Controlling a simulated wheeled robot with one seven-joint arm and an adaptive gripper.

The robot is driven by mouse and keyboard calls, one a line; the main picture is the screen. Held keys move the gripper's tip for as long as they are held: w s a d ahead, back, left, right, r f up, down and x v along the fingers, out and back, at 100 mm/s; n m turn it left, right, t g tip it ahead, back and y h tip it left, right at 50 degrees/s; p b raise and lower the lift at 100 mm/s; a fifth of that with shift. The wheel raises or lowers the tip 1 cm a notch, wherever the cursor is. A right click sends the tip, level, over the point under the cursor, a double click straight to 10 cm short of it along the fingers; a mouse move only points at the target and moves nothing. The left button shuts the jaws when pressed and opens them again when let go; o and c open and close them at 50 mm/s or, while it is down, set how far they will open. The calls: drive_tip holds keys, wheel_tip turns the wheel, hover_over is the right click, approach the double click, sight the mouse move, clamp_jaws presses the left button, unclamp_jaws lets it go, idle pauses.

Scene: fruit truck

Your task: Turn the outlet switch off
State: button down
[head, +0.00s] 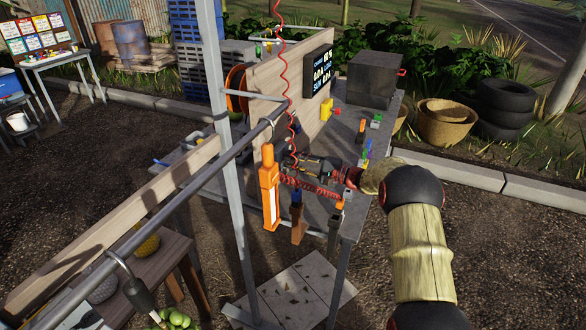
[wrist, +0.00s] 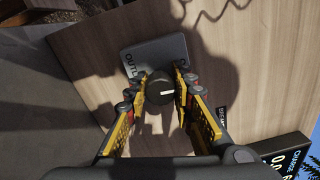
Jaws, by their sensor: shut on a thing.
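The outlet switch (wrist: 160,90) is a dark round knob with a small white mark, in the wrist view. It sits on a grey plate (wrist: 160,55) lettered "OUTL…", fixed to a wooden board (wrist: 235,60); the rest of the lettering is covered. My gripper (wrist: 161,82) has its yellow-sided fingers on both sides of the knob, closed on it. In the head view my gripper (head: 306,162) reaches left over the table near the board. The switch cannot be made out there.
An orange lamp (head: 269,185) and a red coiled cord hang close to my gripper. A grey post (head: 233,130) stands left of it. A dark display (head: 318,70) is on the board (head: 283,92). Small coloured items and a dark box (head: 370,78) stand on the table (head: 345,205).

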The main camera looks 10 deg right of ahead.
drive_tip(key=shift+n+b, duration=0.45)
drive_tip(key=shift+n, duration=0.15)
drive_tip(key=c, duration=1.5)
unclamp_jaws()
drive_tip(key=v, duration=1.2)
drive_tip(key=shift+f, duration=0.1)
